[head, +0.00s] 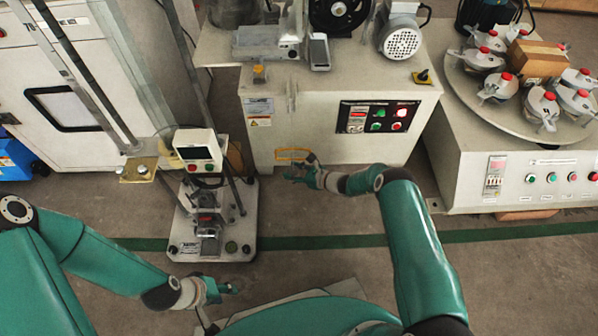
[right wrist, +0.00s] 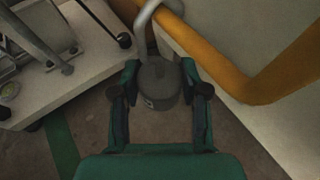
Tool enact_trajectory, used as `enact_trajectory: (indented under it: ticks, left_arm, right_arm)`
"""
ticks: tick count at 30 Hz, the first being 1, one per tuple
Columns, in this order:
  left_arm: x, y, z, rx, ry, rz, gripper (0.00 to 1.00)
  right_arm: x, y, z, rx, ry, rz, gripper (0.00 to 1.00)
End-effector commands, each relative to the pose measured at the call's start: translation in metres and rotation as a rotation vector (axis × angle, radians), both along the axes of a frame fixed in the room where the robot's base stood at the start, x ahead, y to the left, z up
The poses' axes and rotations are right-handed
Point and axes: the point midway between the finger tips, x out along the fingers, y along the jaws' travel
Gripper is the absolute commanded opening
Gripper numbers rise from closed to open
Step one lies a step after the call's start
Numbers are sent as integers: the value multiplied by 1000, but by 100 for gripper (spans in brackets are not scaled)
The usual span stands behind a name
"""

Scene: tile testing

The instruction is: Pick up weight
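The weight (right wrist: 158,84) is a grey cylinder with a curved metal hook or handle rising from its top, seen in the right wrist view. My right gripper (right wrist: 160,93) is open, with one finger on each side of the weight. I cannot tell whether the fingers touch it. In the head view my right gripper (head: 297,172) is in front of the grey cabinet, and I cannot make out the weight there. My left gripper (head: 222,289) is low at the front, in front of the testing machine and away from the weight; its finger opening is too small to judge.
An orange bar (right wrist: 238,78) runs close beside the weight; it also shows in the head view (head: 293,154). The testing machine (head: 213,220) stands left. The grey cabinet (head: 300,140) is behind, and a turntable machine (head: 470,150) is right. Floor (head: 330,215) is clear between.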

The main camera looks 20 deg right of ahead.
Motion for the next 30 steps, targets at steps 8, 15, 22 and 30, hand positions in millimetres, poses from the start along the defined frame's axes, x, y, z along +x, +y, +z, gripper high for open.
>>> enact_trajectory:
  ticks: [8,15,22,30]
  left_arm:
    - [0,0,0,0,0,0,40]
    - [0,0,0,0,0,0,40]
    - [0,0,6,0,0,0,40]
    - [0,0,20,0,0,0,40]
  right_arm:
    - [0,0,0,0,0,1,0]
    - [0,0,1,1,-3,2,0]
    - [0,0,9,0,-2,2,0]
    - [-14,-15,19,1,-2,-3,0]
